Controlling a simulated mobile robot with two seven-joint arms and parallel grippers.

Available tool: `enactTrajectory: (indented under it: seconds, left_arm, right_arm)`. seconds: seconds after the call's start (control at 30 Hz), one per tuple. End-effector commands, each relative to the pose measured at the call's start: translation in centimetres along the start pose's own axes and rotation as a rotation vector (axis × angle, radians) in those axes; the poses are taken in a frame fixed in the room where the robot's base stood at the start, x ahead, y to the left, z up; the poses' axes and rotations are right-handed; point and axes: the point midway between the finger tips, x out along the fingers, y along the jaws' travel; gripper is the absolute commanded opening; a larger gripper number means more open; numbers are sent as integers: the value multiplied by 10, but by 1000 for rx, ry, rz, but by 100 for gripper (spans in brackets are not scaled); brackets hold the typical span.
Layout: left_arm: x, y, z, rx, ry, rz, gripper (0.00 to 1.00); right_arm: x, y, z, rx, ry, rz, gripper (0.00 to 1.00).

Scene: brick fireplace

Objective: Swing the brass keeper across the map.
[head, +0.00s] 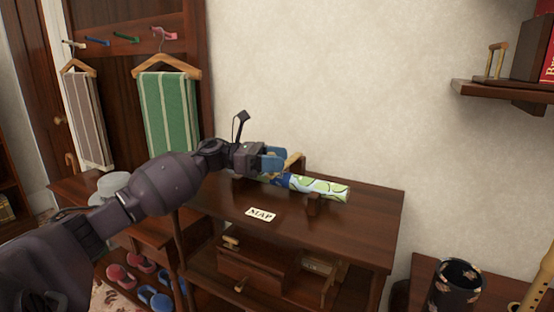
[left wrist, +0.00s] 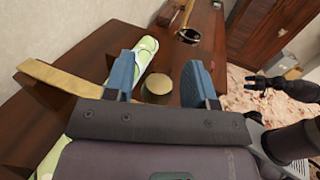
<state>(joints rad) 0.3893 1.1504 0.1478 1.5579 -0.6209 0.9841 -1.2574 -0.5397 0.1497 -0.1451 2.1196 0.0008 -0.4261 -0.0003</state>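The map (head: 320,188) is a rolled tube in green, white and blue, lying in wooden rests on top of the dark wooden cabinet. It also shows in the left wrist view (left wrist: 146,49). The brass keeper (head: 294,161) is a flat bar at the map's left part; in the left wrist view the bar (left wrist: 58,78) sticks out left of my fingers. My left gripper (head: 275,158) is open, with a round brass knob (left wrist: 157,84) between its blue fingers and gaps beside it. What seems to be my right gripper (left wrist: 256,84) is small and dark, far from the map.
A white MAP card (head: 261,214) lies on the cabinet top (head: 365,205). The wall is close behind. Hangers with cloths (head: 168,112) hang at the left. A dark patterned pot (head: 455,285) stands at lower right, and a shelf (head: 500,92) is above right.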

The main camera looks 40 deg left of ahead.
Motion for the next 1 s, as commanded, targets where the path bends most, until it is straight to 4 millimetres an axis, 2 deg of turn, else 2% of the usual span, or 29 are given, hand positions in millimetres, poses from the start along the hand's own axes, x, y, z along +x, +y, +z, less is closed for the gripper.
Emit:
enactTrajectory:
  seconds: [0.23,0.37,0.47,0.8,1.0]
  left_arm:
    - [0,0,1,1,-1,2,50]
    - [-7,1,1,1,-2,3,50]
    - [-20,1,1,0,-1,4,50]
    - [-80,0,1,0,-1,4,50]
    - [-102,0,1,0,-1,3,50]
  right_arm:
    - [-1,0,2,-1,-5,1,72]
    - [-1,1,1,-3,-2,0,72]
    - [-1,1,-2,-6,2,-1,72]
    - [1,1,-12,-8,22,-3,72]
    - [0,0,-10,-7,18,-3,72]
